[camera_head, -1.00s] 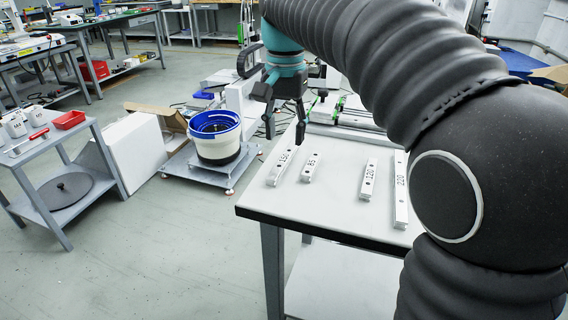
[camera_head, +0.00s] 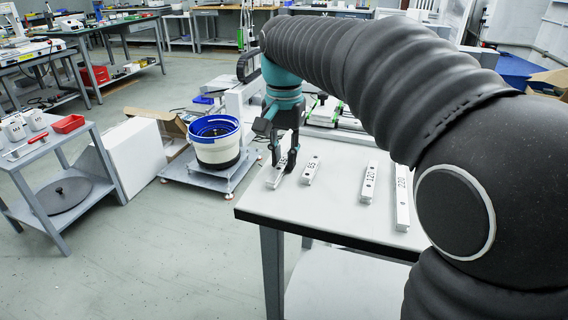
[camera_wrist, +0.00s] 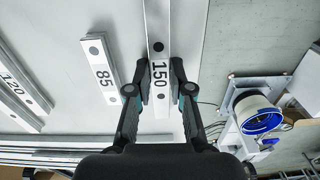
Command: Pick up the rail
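A white rail marked 150 (camera_head: 273,183) lies on the near left part of the white table (camera_head: 335,219). My gripper (camera_head: 284,168) is down over its far part in the head view. In the wrist view my gripper (camera_wrist: 160,68) has one finger on each side of the 150 rail (camera_wrist: 158,25), near its number. The fingers are spread, with the tips very close to the rail's sides; I see no clear grip on it. The rail marked 85 (camera_head: 310,171) lies just to the right, also seen in the wrist view (camera_wrist: 101,68).
Rails marked 120 (camera_head: 369,182) and 220 (camera_head: 402,198) lie farther right on the table. A blue-rimmed bucket (camera_head: 217,151) stands on a platform off the table's left edge. Green-marked equipment is at the table's back. The table's front is clear.

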